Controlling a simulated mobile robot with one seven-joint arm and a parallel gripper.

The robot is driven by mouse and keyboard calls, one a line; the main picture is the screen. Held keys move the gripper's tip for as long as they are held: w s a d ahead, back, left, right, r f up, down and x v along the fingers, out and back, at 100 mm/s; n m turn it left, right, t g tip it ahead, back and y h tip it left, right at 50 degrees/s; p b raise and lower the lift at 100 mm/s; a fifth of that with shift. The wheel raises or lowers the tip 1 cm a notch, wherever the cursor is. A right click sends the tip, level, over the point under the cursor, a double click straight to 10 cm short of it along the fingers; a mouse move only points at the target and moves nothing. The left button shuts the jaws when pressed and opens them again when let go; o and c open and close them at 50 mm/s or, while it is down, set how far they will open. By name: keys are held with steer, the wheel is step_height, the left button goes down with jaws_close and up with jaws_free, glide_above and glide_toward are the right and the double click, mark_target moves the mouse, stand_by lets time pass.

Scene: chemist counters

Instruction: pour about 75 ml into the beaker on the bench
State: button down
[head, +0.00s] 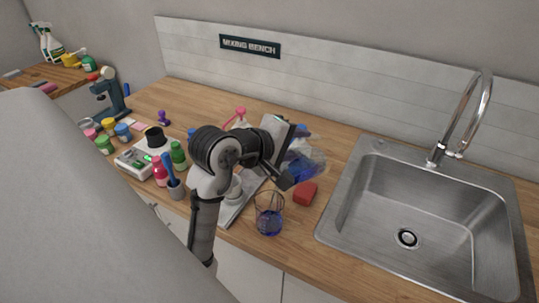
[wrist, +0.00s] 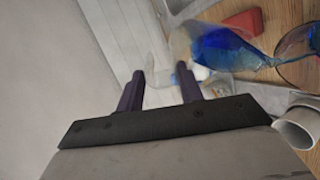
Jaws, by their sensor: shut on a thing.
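My gripper (head: 284,178) is shut on a clear glass vessel (head: 305,166) with blue liquid in it. In the wrist view the fingers (wrist: 160,88) stand on both sides of its clear part, and the blue liquid (wrist: 222,48) lies toward the right. The vessel is held tilted above the bench, up and to the right of the beaker in the head view. The clear beaker (head: 269,213) stands upright near the counter's front edge with blue liquid in its lower part. The beaker's rim shows at the right of the wrist view (wrist: 283,45).
A red block (head: 305,193) lies right of the beaker, close to the sink (head: 407,237). A pen cup (head: 175,188), a scale (head: 134,162) and several small bottles crowd the left. A tall tap (head: 470,115) rises behind the sink.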

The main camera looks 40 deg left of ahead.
mark_target(312, 149)
steer(key=shift+s, duration=0.1)
steer(key=shift+r+p, duration=0.25)
steer(key=shift+p, duration=0.15)
steer(key=w+f+g+p, duration=0.1)
steer(key=g, duration=0.1)
steer(key=w+f+g+p, duration=0.1)
steer(key=w+g, duration=0.1)
steer(key=shift+w+d+f+g+y, duration=0.1)
steer(key=shift+w+d+g+y, duration=0.05)
steer(key=shift+w+g+y, duration=0.15)
steer(key=shift+w+f+g, duration=0.4)
steer(key=shift+g, duration=0.1)
stand_by(1.2)
steer(key=shift+w+f, duration=0.1)
steer(key=shift+w, duration=0.05)
steer(key=w+d+f+g+b, duration=0.1)
steer(key=w+f+g, duration=0.2)
steer(key=w+g, duration=0.4)
steer(key=shift+w+y, duration=0.4)
steer(key=shift+w, duration=0.55)
